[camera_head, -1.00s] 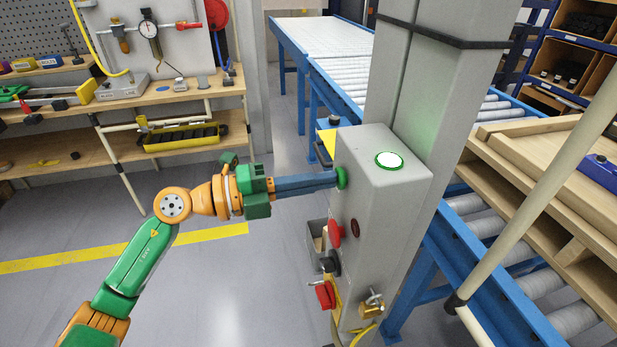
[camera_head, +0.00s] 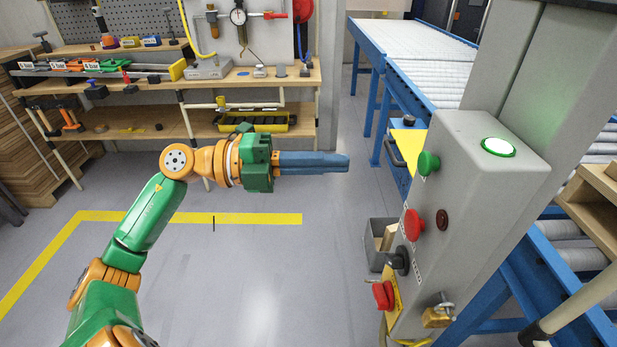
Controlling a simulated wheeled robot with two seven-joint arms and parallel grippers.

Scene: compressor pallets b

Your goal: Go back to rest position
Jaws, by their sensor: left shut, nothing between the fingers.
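My left gripper (camera_head: 346,163) is shut and empty, its blue fingers pointing right in the head view. It is in the middle of the picture, clear of the grey control box (camera_head: 472,180). The green button (camera_head: 428,163) on the box's side is to the right of the fingertips, with a gap between. A white lamp with a green ring (camera_head: 498,147) is lit on the box's top. A red button (camera_head: 413,225) and a black knob (camera_head: 398,261) sit lower on the same side. My right gripper is not in view.
A workbench (camera_head: 250,76) with tools stands at the back left. A roller conveyor (camera_head: 430,70) runs behind the box on blue legs. A grey bin (camera_head: 377,240) is beside the box. The floor under my left arm is open, with a yellow line (camera_head: 250,218).

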